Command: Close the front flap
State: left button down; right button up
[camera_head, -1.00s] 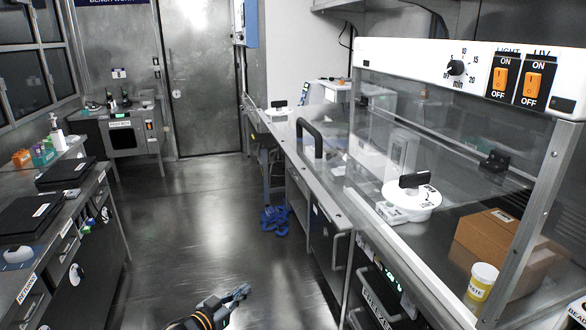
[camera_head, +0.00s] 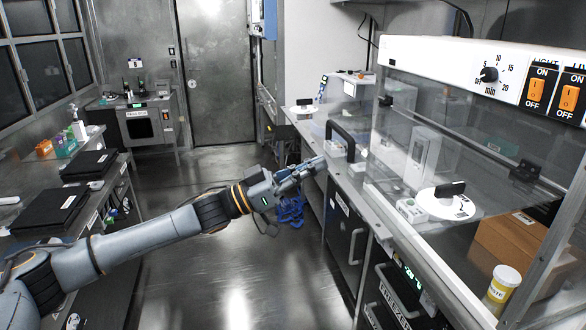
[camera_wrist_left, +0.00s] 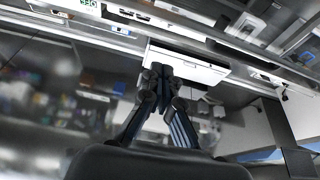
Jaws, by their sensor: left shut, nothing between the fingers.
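The clear front flap (camera_head: 450,125) belongs to the white-topped cabinet on the right in the head view. Its see-through panel is hard to trace, and I cannot tell its exact angle. A black arched handle (camera_head: 341,138) stands at the left of the cabinet, over the bench; I cannot tell whether it is fixed to the flap. My left gripper (camera_head: 318,165) is shut and empty, by the bench's front edge, just left of and below the handle and apart from the flap. Its closed fingers also show in the left wrist view (camera_wrist_left: 160,75). My right gripper is out of view.
Blue cloth-like material (camera_head: 291,209) hangs beyond my gripper. The aisle floor (camera_head: 215,270) is clear.

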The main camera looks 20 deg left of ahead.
pick_arm(q)
jog(key=d+f+p, duration=0.1)
jog(key=w+d+f+p, duration=0.1)
jog(key=f, duration=0.1)
jog(key=shift+w+d, duration=0.25)
jog(key=shift+w, duration=0.05)
dwell(0.3)
